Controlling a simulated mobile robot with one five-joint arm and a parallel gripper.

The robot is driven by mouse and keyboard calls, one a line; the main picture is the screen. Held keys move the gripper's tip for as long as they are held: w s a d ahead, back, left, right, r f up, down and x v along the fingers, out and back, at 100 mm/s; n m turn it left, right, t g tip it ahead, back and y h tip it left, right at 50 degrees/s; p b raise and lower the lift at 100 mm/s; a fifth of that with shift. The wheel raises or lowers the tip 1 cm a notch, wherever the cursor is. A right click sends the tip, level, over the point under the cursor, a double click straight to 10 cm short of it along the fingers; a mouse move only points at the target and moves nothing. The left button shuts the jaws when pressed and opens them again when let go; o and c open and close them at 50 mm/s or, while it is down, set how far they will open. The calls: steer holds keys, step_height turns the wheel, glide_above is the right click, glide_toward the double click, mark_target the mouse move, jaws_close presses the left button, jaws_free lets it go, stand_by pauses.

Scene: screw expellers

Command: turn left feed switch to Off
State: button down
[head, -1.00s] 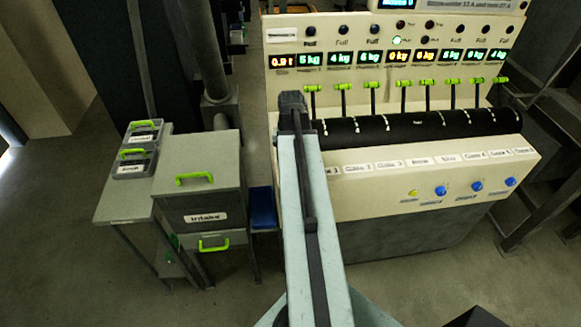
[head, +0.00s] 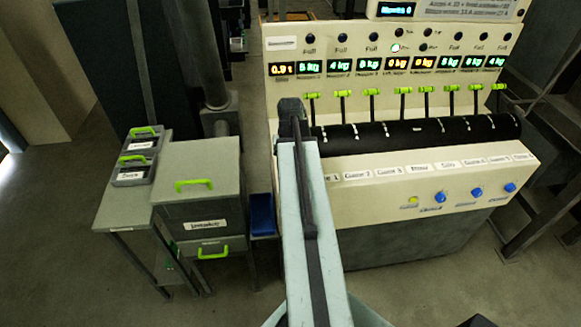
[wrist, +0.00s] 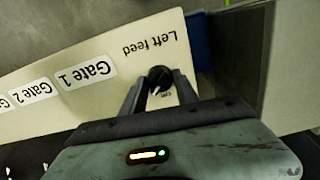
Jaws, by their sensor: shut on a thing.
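The left feed switch (wrist: 160,77) is a small black round knob on the cream panel, beside the upside-down label "Left feed" (wrist: 155,45) in the wrist view. My gripper (wrist: 160,88) has one finger on each side of the knob and is shut on it. A pale mark shows on the knob's lower side, near small lettering that I cannot read surely. In the head view my arm covers the switch and the gripper's fingers.
The panel carries the labels "Gate 1" (wrist: 86,74) and "Gate 2" (wrist: 37,92). In the head view, a row of green-tipped levers (head: 403,91) stands above a black roller (head: 420,132). Grey cabinets (head: 190,185) and a blue bin (head: 262,213) stand left of the machine.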

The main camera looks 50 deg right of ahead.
steer(key=n, duration=0.5)
steer(key=shift+n, duration=2.3)
steer(key=c, duration=0.9)
jaws_free()
steer(key=shift+c, duration=0.2)
step_height(320, 180, up, 8)
steer(key=p, duration=0.8)
